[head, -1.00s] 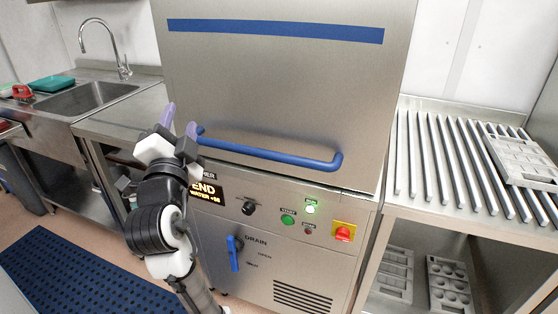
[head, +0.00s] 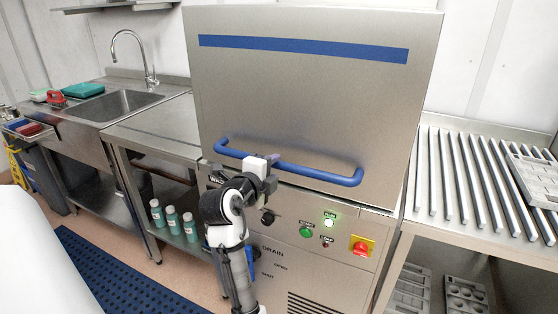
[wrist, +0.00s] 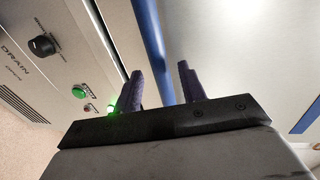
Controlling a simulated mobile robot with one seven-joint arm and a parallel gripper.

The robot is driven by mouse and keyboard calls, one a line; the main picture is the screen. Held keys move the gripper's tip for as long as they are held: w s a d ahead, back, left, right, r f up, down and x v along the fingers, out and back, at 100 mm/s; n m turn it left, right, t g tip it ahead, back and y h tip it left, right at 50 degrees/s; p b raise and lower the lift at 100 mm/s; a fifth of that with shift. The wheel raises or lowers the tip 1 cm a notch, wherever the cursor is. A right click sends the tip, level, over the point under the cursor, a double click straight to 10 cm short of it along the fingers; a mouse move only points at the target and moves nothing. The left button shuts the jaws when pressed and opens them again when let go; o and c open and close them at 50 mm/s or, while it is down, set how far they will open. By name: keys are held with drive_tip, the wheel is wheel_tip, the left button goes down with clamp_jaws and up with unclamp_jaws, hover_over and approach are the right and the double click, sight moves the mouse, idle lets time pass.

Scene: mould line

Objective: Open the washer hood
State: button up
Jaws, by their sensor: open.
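The washer hood (head: 310,105) is a large steel box front with a blue stripe across its top, and it is down over the control panel. Its blue bar handle (head: 315,173) runs along the lower edge. My gripper (head: 268,160) is at the left-middle part of the handle. In the wrist view my gripper (wrist: 162,85) is open, with its two purple fingers apart. The blue handle (wrist: 152,45) passes between the fingers in that view; I cannot tell whether either finger touches it. The hood face (wrist: 240,50) fills the right of the wrist view.
The panel has a green button (head: 306,232), a red-and-yellow switch (head: 361,246) and a black knob (wrist: 42,46). A sink (head: 115,104) and steel table (head: 160,128) stand left. A ribbed rack table (head: 475,185) stands right. Bottles (head: 172,220) sit on the lower left shelf.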

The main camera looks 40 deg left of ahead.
sight(277, 166)
drive_tip(key=shift+p+x, duration=0.35)
drive_tip(key=shift+x, duration=1.75)
drive_tip(key=shift+c, duration=0.4)
clamp_jaws()
